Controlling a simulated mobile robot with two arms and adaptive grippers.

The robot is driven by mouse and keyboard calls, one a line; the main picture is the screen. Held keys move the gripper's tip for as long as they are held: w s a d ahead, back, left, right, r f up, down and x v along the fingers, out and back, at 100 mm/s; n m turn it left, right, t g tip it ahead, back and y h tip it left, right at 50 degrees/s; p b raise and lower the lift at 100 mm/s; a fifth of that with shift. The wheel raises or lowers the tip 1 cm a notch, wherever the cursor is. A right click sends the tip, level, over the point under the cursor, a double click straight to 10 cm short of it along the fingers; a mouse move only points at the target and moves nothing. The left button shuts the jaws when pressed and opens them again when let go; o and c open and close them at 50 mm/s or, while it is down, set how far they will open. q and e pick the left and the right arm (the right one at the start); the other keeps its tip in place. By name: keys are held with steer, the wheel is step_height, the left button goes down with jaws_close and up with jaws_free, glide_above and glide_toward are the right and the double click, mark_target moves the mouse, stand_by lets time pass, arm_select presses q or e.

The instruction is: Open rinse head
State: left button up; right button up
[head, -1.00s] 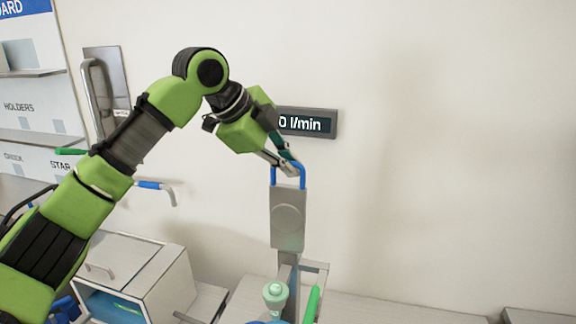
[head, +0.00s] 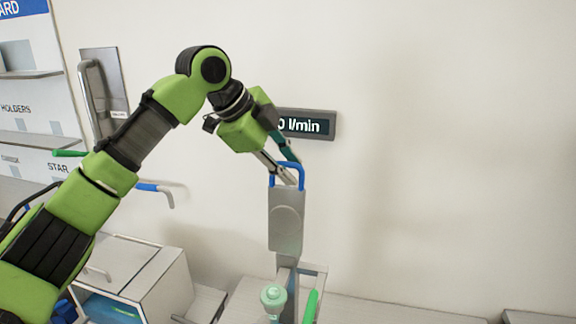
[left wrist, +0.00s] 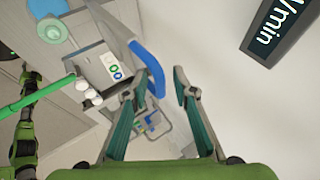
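A grey upright body (head: 286,222) with a round boss stands in the middle of the head view, apparently the rinse head. A blue loop handle (head: 302,176) tops it and also shows in the left wrist view (left wrist: 150,66). My left gripper (head: 289,179) reaches down at this handle. In the left wrist view its two teal fingers (left wrist: 158,87) are spread apart. The handle is close to the left-hand fingertip; whether they touch I cannot tell. A green and dark arm part at the left edge there seems to be mine; its gripper is not clear.
A dark display (head: 307,124) reading "0 l/min" is on the wall just behind my left gripper. A green handle (head: 311,306) and a pale green knob (head: 273,297) sit below the grey body. A white cabinet (head: 150,281) stands lower left. The wall at right is bare.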

arm_select(q)
steer(key=v, duration=1.2)
